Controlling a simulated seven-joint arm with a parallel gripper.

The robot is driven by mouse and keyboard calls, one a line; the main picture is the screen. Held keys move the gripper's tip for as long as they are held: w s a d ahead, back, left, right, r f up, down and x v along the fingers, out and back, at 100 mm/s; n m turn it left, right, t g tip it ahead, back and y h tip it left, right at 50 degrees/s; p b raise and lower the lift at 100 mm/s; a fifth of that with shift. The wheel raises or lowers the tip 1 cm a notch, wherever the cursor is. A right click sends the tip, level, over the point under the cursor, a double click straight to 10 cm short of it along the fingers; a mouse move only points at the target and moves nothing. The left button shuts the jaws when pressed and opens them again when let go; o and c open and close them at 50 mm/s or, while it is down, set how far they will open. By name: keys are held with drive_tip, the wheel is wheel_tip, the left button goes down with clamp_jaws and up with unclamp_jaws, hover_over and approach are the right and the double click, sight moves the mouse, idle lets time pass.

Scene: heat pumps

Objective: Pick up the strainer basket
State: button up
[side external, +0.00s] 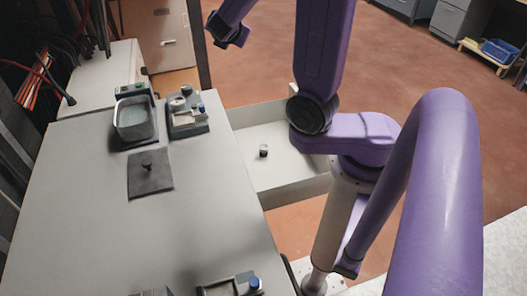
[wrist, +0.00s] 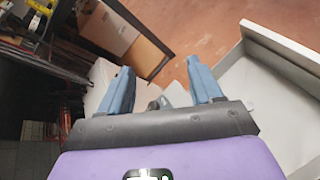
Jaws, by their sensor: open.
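I cannot say for certain which item is the strainer basket. A small dark cylinder with a pale top (side external: 263,151) stands alone in the white tray (side external: 318,188) and may be it. My gripper (side external: 221,36) is raised beyond the tray's far side, clear of these items. In the wrist view its blue fingers (wrist: 159,70) are apart, with nothing held. A grey part (wrist: 158,103) shows between them, partly hidden.
The tray's raised white wall (wrist: 280,43) is at right in the wrist view. Cardboard boxes (wrist: 108,27) and a dark rack post stand at the back. Another unit with a blue knob (side external: 254,283) sits at the table's near edge. The table's middle is clear.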

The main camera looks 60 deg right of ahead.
drive_tip(key=s+d+n, duration=0.1)
drive_tip(key=n, duration=0.4)
hover_over(264, 150)
wheel_tip(264, 150, down, 3)
drive_tip(key=shift+h, duration=0.3)
drive_tip(key=f, duration=3.8)
drive_tip(key=shift+w+d+f, duration=0.2)
drive_tip(key=shift+f, duration=0.2)
wheel_tip(264, 150, down, 2)
drive_tip(key=shift+f+x, duration=0.2)
drive_tip(key=shift+x, duration=0.85)
drive_tip(key=shift+w+d+f, duration=0.2)
drive_tip(key=shift+d, duration=0.2)
drive_tip(key=shift+c, duration=0.4)
